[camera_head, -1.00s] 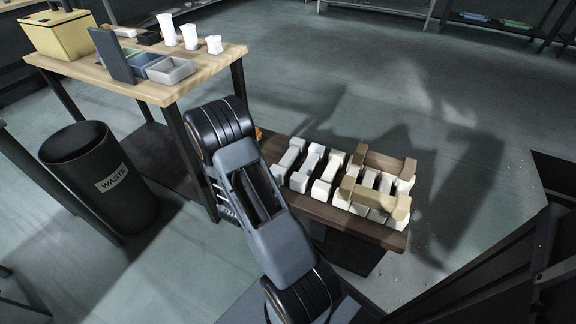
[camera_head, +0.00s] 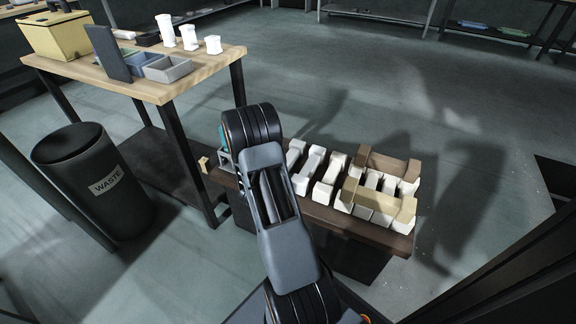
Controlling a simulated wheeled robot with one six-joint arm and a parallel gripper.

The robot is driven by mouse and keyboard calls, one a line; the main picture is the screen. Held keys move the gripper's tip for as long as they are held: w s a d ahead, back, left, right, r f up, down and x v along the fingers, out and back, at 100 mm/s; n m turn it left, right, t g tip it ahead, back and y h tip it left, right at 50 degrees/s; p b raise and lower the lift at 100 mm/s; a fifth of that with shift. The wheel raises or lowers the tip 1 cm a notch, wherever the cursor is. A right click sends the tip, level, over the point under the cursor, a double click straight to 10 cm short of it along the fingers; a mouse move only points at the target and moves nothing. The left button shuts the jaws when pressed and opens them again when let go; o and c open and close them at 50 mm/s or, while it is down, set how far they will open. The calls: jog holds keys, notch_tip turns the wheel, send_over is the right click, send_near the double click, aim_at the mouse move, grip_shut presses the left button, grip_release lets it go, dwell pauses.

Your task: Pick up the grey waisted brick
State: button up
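A row of pale waisted bricks (camera_head: 313,170) stands on a low brown wooden bench (camera_head: 345,222) right of my arm. They look white to light grey, and I cannot tell for sure which one is the grey one. The leftmost of the row (camera_head: 294,153) is partly hidden by my arm. My arm reaches over the bench's left part. My gripper is hidden behind the arm's links, so its fingers and any hold do not show.
A wooden table (camera_head: 200,65) with white waisted pieces (camera_head: 190,38), a grey bin (camera_head: 168,68) and a yellow box (camera_head: 58,38) stands at upper left. A black waste bin (camera_head: 82,190) is at left. Floor beyond the bench is clear.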

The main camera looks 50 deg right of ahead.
jog(key=shift+c, duration=0.2)
jog(key=c, duration=1)
jog(key=shift+r, duration=0.1)
jog(key=shift+r+p, duration=0.4)
jog(key=shift+r, duration=0.1)
jog(key=r, duration=0.1)
jog(key=r+p, duration=0.2)
jog(key=shift+s, duration=0.25)
jog(key=s+a+r+p, duration=0.3)
jog(key=s+r+p, duration=0.6)
jog(key=s+p, duration=0.3)
jog(key=shift+s+a+p, duration=0.2)
jog(key=shift+s+p, duration=0.2)
jog(key=shift+p, duration=0.2)
